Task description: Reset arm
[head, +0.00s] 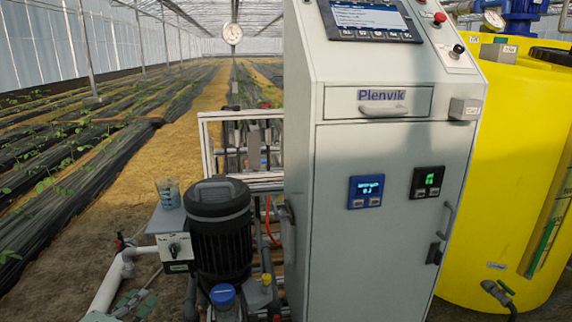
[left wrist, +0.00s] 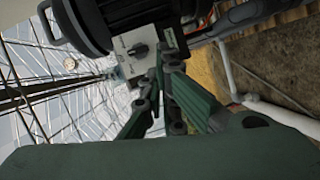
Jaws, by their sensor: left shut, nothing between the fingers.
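My left gripper (head: 137,302) shows low at the left of the head view, beside the white pipe and below the grey switch box. In the left wrist view its dark green fingers (left wrist: 163,62) come together at the tips, shut with nothing between them. They point toward the switch box (left wrist: 140,48) with its round knob, which also shows in the head view (head: 176,250). The gap between tips and box cannot be judged. My right gripper is in neither view.
A black pump motor (head: 218,228) stands right of the switch box. A grey control cabinet (head: 385,245) fills the middle, with a yellow tank (head: 520,190) at right. A white pipe (head: 108,285) runs at lower left. A small cup (head: 168,192) stands above the switch box. Crop rows lie behind.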

